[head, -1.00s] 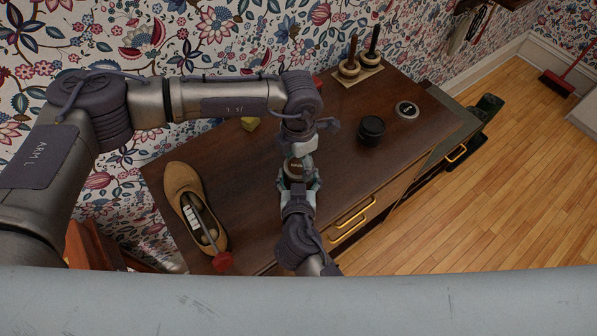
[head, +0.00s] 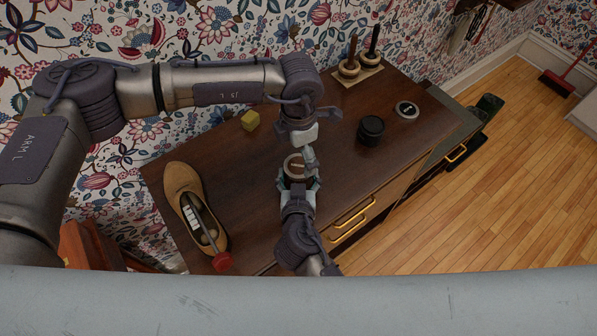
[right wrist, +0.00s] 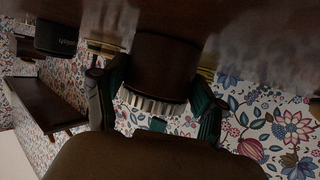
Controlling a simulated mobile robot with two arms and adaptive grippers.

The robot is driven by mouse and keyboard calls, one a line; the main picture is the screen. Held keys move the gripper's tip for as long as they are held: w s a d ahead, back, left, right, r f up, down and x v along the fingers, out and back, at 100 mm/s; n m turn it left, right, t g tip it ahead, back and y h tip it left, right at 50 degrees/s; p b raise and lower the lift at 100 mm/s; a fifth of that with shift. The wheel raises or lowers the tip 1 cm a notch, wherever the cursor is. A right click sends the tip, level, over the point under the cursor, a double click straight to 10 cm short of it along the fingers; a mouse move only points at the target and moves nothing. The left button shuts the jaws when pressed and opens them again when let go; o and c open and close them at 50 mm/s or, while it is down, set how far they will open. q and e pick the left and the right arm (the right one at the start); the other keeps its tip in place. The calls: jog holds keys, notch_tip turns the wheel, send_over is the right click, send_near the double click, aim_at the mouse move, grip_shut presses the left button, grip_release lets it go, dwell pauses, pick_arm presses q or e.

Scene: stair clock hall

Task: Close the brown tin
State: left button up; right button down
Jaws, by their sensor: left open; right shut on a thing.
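The brown tin (right wrist: 165,62) stands at the middle of the dark dresser top, its wall clear in the right wrist view. A ribbed metal lid (right wrist: 152,104) sits on its mouth; its round pale-rimmed top (head: 294,166) shows in the head view. I cannot tell how tight it is. My right gripper (head: 297,183) is shut around the tin from the front edge side; its fingers show on both sides in the right wrist view (right wrist: 155,100). My left gripper (head: 308,153) is open just above and beside the lid, its fingers partly hidden by its own wrist.
A black tin (head: 370,130) and a grey round lid (head: 407,110) are to the right. A ring stand with two dark posts (head: 357,70) is at the back. A yellow block (head: 250,120) is by the wall; a tan shoe (head: 190,205) holding a red-ended tool is at left.

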aim_at(299, 166)
pick_arm(q)
notch_tip(299, 166, up, 8)
jog(key=shift+r, duration=0.15)
pick_arm(e)
grip_release()
jog(key=shift+s, duration=0.1)
dwell(0.3)
jog(key=v, duration=1.2)
dwell(0.3)
